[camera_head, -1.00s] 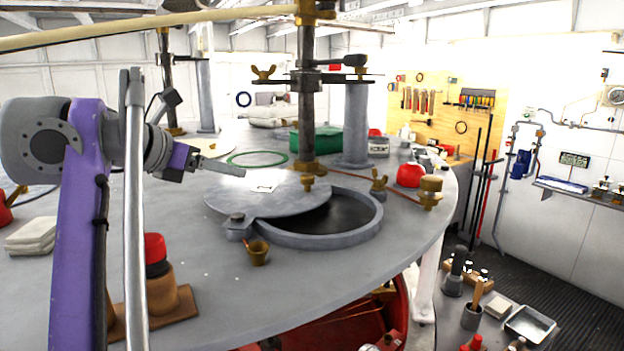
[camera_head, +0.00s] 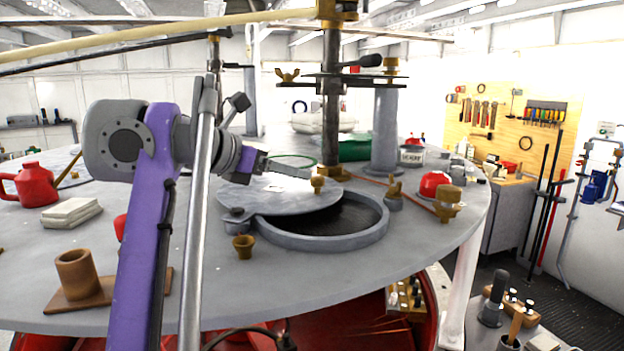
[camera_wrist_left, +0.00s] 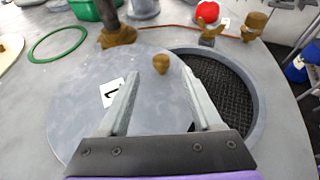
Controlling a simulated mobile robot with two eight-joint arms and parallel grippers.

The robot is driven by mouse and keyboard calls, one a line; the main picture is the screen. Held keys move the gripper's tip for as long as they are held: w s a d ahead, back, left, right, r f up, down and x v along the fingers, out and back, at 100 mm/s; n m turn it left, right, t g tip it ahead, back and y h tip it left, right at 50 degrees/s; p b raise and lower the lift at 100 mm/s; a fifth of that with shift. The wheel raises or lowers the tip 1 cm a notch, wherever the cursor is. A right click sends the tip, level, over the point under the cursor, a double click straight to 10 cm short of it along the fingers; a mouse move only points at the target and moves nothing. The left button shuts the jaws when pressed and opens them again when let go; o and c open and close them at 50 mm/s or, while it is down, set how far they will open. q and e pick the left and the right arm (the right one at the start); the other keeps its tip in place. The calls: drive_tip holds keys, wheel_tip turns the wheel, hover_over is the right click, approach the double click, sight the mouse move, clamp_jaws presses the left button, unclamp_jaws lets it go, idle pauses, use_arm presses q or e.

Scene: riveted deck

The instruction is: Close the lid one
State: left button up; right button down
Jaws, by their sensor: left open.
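The lid (camera_head: 262,194) is a flat grey disc, swung partly aside from a round hatch opening with a grey raised rim (camera_head: 372,237). In the left wrist view the lid (camera_wrist_left: 75,115) carries a white label with a dark mark, probably a 1, and a small brass knob (camera_wrist_left: 187,70) near its edge. A dark mesh shows in the uncovered part of the hatch (camera_wrist_left: 235,85). My left gripper (camera_wrist_left: 175,68) is open and empty, its fingers over the lid with the knob just beyond the tips. In the head view my left gripper (camera_head: 308,175) points right, close to the knob. My right gripper is not visible.
A vertical post (camera_head: 332,110) stands behind the lid. A small brass cup (camera_head: 243,246) sits near the hinge side. Brass fittings (camera_head: 447,203) and a red dome (camera_head: 434,184) lie right of the hatch. A red can (camera_head: 32,185) and folded cloths (camera_head: 70,213) are at left.

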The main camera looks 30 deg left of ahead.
sight(315, 178)
use_arm(q)
drive_tip(key=x, duration=0.7)
drive_tip(key=shift+d, duration=0.1)
clamp_jaws()
idle(1.2)
